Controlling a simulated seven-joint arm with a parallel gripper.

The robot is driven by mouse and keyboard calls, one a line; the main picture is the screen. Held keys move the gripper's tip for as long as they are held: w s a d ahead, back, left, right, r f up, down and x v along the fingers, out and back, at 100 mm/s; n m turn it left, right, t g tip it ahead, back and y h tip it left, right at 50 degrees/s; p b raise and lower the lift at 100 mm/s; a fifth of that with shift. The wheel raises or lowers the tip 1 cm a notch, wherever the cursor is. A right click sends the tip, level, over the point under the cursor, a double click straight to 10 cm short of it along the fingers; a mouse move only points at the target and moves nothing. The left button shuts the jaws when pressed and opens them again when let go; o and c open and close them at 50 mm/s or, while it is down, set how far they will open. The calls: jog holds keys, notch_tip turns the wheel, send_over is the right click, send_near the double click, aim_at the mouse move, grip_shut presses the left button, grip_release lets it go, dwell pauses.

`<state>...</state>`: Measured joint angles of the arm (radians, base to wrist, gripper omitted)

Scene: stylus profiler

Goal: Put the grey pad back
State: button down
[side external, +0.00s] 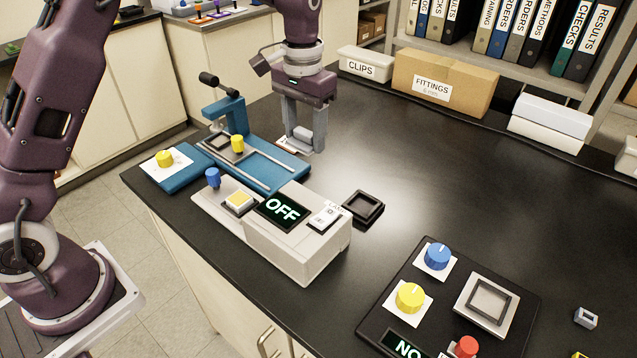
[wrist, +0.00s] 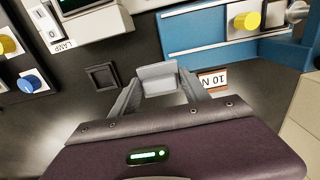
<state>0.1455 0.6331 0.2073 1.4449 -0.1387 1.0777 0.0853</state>
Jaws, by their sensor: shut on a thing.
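My gripper (side external: 304,138) is above the dark bench, just right of the blue stylus profiler (side external: 262,165). Its fingers are shut on a light grey block, which I take to be the grey pad (wrist: 157,79); in the wrist view (wrist: 158,90) it sits between the fingertips. In the side view the fingers partly hide the pad. A small black square tray (side external: 362,207) with a raised rim lies empty on the bench, nearer the camera than my gripper. In the wrist view the tray (wrist: 103,77) is left of the pad, apart from it.
A white box (side external: 300,245) reading OFF stands beside the tray. A label (wrist: 212,80) reading "10 N" is right of my gripper in the wrist view. A black panel (side external: 450,255) with knobs is at front right. Bench behind the tray is clear.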

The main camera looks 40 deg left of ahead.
aim_at(328, 183)
jog(key=d+f, duration=0.1)
jog(key=f, duration=0.2)
jog(key=w+d+f, duration=0.1)
jog(key=f, duration=0.2)
jog(key=w+d+f, duration=0.1)
jog(key=d+f, duration=0.1)
jog(key=f, duration=0.1)
jog(key=shift+w+f, duration=0.1)
jog(key=shift+w, duration=0.15)
jog(key=shift+f, duration=0.1)
jog(key=c, duration=0.8)
grip_release()
